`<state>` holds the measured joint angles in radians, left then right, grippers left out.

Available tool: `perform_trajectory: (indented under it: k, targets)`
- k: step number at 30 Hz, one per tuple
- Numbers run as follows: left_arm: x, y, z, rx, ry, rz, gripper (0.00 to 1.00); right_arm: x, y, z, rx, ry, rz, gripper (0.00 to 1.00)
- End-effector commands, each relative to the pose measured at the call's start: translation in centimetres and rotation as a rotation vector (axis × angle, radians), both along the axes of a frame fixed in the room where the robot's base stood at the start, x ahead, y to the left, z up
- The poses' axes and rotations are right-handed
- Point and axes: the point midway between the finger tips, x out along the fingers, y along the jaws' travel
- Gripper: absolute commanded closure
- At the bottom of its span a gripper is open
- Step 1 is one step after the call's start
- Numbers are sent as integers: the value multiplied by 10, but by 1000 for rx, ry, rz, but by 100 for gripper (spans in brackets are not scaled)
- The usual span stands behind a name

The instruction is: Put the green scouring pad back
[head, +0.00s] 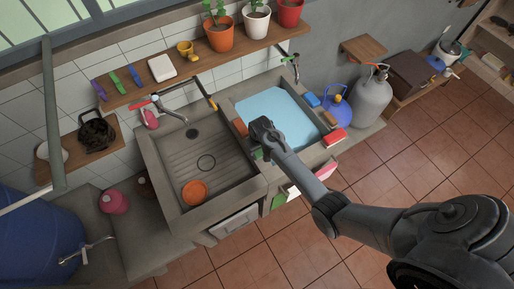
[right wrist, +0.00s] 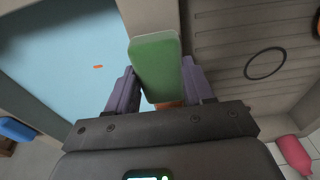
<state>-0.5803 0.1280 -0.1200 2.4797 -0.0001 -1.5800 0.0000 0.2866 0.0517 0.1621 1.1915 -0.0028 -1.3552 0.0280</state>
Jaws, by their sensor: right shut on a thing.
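The green scouring pad (right wrist: 157,66) is between the two fingers of my right gripper (right wrist: 160,88) in the right wrist view. The gripper is shut on it. The pad is over the wall between the water basin and the ribbed sink; I cannot tell whether it touches that wall. My left gripper is not in view.
The ribbed sink (head: 228,165) holds an orange bowl (head: 194,192). A wooden shelf (head: 199,64) carries pots, a white block and several coloured strips. A blue sponge (head: 313,99) and a red block (head: 335,136) lie on the basin's right rim.

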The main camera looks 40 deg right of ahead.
Motion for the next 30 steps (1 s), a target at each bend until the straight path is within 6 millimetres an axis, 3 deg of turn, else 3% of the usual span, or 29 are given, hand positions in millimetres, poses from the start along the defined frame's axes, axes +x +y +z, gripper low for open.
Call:
perform_trajectory:
  k: [20,21,26,30]
  targets:
    - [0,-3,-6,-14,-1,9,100,0,0,-12,0,0,0,76]
    - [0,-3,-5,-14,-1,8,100,0,0,-11,0,-1,0,42]
    - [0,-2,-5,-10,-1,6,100,0,0,-11,0,0,0,18]
    - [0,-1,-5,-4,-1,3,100,0,0,-11,0,0,0,18]
